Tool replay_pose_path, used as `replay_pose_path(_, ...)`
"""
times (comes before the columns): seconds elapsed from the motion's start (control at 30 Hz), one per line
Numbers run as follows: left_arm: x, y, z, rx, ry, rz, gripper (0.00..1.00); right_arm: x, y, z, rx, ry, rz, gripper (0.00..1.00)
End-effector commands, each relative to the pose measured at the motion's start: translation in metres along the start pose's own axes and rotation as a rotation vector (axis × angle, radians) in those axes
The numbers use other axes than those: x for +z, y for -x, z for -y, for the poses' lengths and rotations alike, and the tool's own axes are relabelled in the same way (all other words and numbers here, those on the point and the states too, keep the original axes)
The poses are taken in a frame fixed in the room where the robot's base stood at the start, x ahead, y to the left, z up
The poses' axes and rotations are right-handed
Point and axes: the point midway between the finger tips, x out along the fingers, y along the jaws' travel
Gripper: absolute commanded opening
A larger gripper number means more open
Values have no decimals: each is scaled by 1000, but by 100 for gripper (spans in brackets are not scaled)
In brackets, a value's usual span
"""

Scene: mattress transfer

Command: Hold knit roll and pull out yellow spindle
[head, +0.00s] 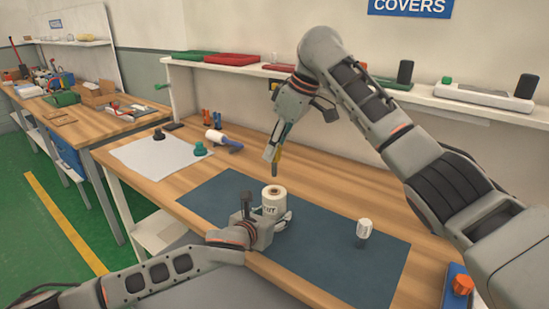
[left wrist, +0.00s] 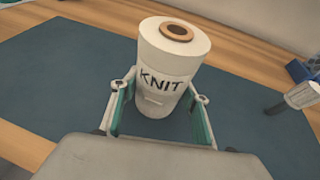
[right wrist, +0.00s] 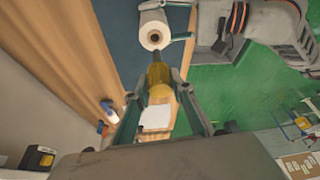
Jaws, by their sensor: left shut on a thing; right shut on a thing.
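The white knit roll (head: 274,196) stands upright on the dark blue mat (head: 340,255). In the left wrist view its KNIT label (left wrist: 162,84) faces me, and its top shows a brown ring around an open core. My left gripper (head: 265,219) is shut around the lower part of the roll, one finger on each side. My right gripper (head: 274,152) is above the roll, shut on the yellow spindle (right wrist: 158,76). The spindle's dark tip (head: 274,170) points down over the roll's core, with a gap between them in the head view.
A pale sheet (head: 150,157) with dark and green pieces lies at the left, near a white roller (head: 216,136). A wall shelf (head: 220,73) runs behind. An orange knob (head: 462,284) is at the lower right.

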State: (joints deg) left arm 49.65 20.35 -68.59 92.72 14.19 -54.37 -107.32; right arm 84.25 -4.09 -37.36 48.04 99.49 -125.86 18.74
Motion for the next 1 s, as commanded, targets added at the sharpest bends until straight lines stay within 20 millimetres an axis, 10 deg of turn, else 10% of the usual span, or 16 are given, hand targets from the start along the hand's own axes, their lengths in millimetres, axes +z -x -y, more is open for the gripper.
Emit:
replay_pose_path(0.47,0,0,0,0,0,0,15,0,1,0,0,0,-1,0)
replay_pose_path(0.5,0,0,0,0,0,0,53,0,1,0,0,0,-1,0)
replay_pose_path(0.57,0,0,0,0,0,0,65,0,1,0,0,0,-1,0)
replay_pose_path(1.0,0,5,0,-1,0,1,65,0,1,0,0,0,-1,0)
